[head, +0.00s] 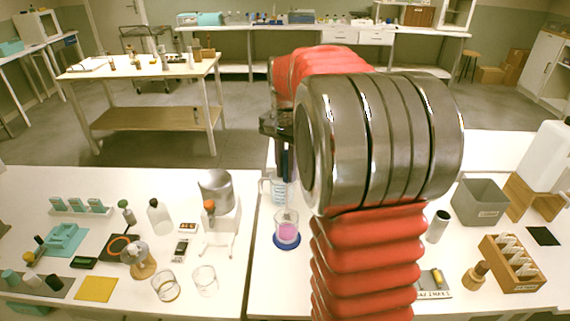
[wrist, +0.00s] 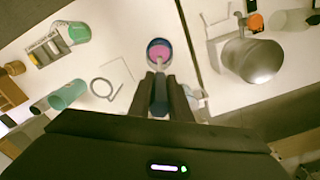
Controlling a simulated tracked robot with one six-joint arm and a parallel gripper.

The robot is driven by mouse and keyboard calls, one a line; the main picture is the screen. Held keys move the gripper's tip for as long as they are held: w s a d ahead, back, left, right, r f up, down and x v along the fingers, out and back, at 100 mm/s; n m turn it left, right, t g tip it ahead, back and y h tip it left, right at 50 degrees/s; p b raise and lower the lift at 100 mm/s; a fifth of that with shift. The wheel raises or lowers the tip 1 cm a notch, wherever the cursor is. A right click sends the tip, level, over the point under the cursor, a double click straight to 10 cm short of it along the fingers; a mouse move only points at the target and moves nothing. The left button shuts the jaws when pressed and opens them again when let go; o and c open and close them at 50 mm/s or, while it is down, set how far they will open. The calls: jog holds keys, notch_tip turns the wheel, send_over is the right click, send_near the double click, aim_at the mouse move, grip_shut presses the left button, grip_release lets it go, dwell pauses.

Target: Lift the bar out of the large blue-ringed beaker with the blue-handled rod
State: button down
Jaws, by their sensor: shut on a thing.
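The large beaker (head: 287,228) stands on the white table, with a blue ring at its base and pink liquid inside. It also shows in the wrist view (wrist: 159,51), just beyond the fingertips. My gripper (wrist: 160,82) is shut on the dark blue handle of the rod (wrist: 160,98). In the head view the rod's handle (head: 284,160) hangs below my gripper, above and behind the beaker in the picture. A pale rod end overlaps the beaker in the wrist view; I cannot tell how deep it is. The bar is not discernible in the pink liquid.
A clear measuring jug (head: 277,188) stands just behind the beaker. A stirrer-like stand with a metal pot (head: 215,190) is to the left, across a gap between tables. A grey bin (head: 480,201) and a wooden rack (head: 512,263) stand to the right. My arm hides the middle.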

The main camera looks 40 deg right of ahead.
aim_at(286, 181)
jog(key=shift+f, duration=3.4)
jog(key=shift+r, duration=0.15)
